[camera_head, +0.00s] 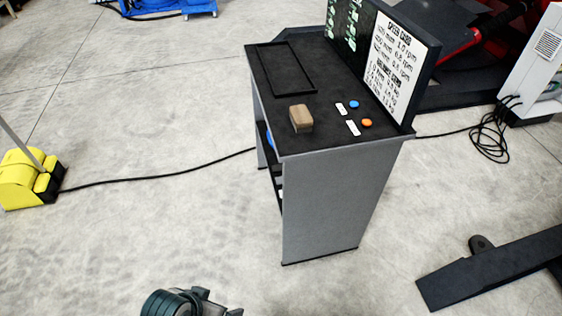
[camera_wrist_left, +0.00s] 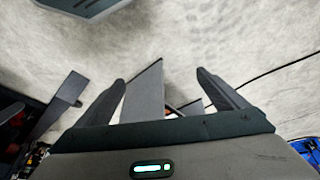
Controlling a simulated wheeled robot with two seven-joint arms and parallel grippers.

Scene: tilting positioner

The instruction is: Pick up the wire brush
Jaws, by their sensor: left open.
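A small brown wooden block (camera_head: 301,118), which looks like the wire brush, lies on the dark top of the stand (camera_head: 330,190), near its front edge. Bristles cannot be made out. My left gripper (camera_head: 205,301) is at the bottom edge of the head view, low and in front of the stand, well apart from the block. In the left wrist view the two fingers of my left gripper (camera_wrist_left: 161,76) are spread with nothing held between them. A grey panel of the stand (camera_wrist_left: 145,98) shows beyond them. My right gripper is not in view.
A shallow black tray frame (camera_head: 285,70), a blue button (camera_head: 353,104) and an orange button (camera_head: 367,122) are on the stand top. A lettered board (camera_head: 397,60) rises behind. A black cable (camera_head: 160,175) crosses the floor. A dark machine foot (camera_head: 490,270) lies right.

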